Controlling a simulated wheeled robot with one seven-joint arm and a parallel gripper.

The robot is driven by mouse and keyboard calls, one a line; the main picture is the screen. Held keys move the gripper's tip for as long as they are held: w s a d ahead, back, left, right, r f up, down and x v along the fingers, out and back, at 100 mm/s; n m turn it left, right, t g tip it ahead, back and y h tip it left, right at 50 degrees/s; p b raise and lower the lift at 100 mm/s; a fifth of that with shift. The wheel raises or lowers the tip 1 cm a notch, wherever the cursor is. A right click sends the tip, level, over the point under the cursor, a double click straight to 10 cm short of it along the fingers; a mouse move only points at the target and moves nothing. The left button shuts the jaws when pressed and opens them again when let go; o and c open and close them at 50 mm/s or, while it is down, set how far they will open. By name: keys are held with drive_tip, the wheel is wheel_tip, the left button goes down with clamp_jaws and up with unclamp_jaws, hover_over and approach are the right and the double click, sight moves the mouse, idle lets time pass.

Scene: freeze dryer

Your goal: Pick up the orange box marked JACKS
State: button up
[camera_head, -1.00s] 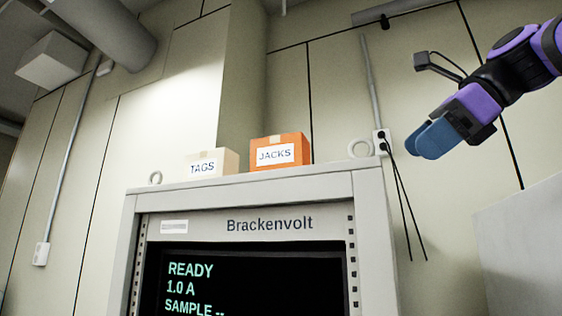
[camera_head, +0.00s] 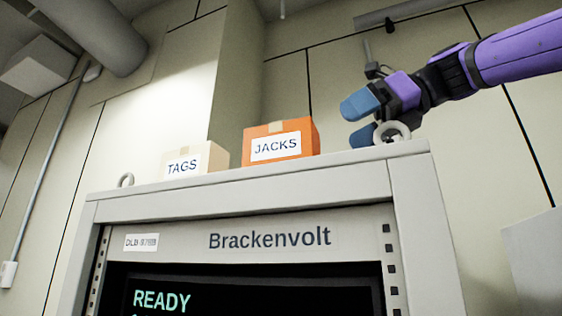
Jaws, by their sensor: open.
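The orange box marked JACKS (camera_head: 309,136) stands upright on top of the grey Brackenvolt cabinet (camera_head: 250,192), with its white label facing me. My gripper (camera_head: 352,120) is to the right of the box, at about the box's height in the picture. Its two blue fingers point left toward the box and are apart, with nothing between them. A gap shows between the fingertips and the box. The lower finger is partly hidden by a ring on the cabinet top. How far back the gripper is compared with the box is hard to tell.
A cream box marked TAGS (camera_head: 216,157) stands just left of the orange box. A lifting ring (camera_head: 383,132) stands at the cabinet's right, in front of my gripper, and another ring (camera_head: 126,179) at its left. A wall (camera_head: 285,90) is behind.

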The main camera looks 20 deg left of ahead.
sight(317, 147)
drive_tip(key=x, duration=1)
drive_tip(key=shift+s, duration=0.1)
drive_tip(key=shift+c, duration=0.5)
drive_tip(key=c, duration=1)
